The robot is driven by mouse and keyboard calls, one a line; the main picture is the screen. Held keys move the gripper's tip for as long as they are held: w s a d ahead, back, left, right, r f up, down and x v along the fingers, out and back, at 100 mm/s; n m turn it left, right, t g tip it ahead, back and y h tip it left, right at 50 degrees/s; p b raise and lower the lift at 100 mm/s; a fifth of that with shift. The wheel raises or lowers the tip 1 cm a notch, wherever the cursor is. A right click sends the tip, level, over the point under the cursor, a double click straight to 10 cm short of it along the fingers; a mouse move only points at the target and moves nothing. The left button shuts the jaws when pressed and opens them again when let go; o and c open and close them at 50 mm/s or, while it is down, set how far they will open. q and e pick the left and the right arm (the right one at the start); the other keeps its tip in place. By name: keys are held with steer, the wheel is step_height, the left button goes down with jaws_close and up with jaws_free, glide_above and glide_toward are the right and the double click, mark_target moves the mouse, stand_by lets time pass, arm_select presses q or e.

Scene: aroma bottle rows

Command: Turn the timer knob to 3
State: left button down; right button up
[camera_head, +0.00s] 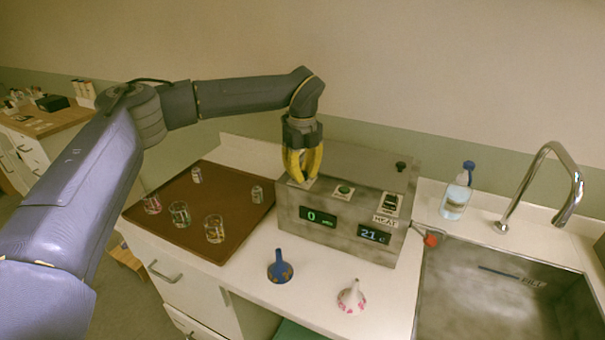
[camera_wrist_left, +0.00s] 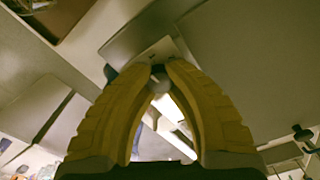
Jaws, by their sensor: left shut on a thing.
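A grey metal box (camera_head: 347,249) stands on the white counter. Its front has a green display (camera_head: 318,217) reading 0 and a blue display (camera_head: 374,235) reading 21. My left gripper (camera_head: 300,181) points down onto the left end of the box top. Its yellow fingers are shut on the timer knob, a small grey piece between the fingertips in the left wrist view (camera_wrist_left: 158,74). The fingers hide most of the knob in the head view. A green button (camera_head: 344,190) and a HEAT switch (camera_head: 390,204) sit to the right on the box top. My right gripper is not in view.
A brown tray (camera_head: 185,190) with several small glasses lies left of the box. A bottle (camera_head: 456,197), a tap (camera_head: 560,190) and a sink (camera_head: 490,305) are at the right.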

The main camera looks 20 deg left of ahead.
arm_select(q)
steer(key=m, duration=0.5)
steer(key=shift+m, duration=0.3)
steer(key=m, duration=1.2)
steer(key=shift+m, duration=0.3)
steer(key=m, duration=0.5)
steer(key=shift+m, duration=0.3)
steer(key=c, duration=1.1)
jaws_free()
steer(key=shift+c, duration=0.2)
steer(key=shift+r, duration=0.1)
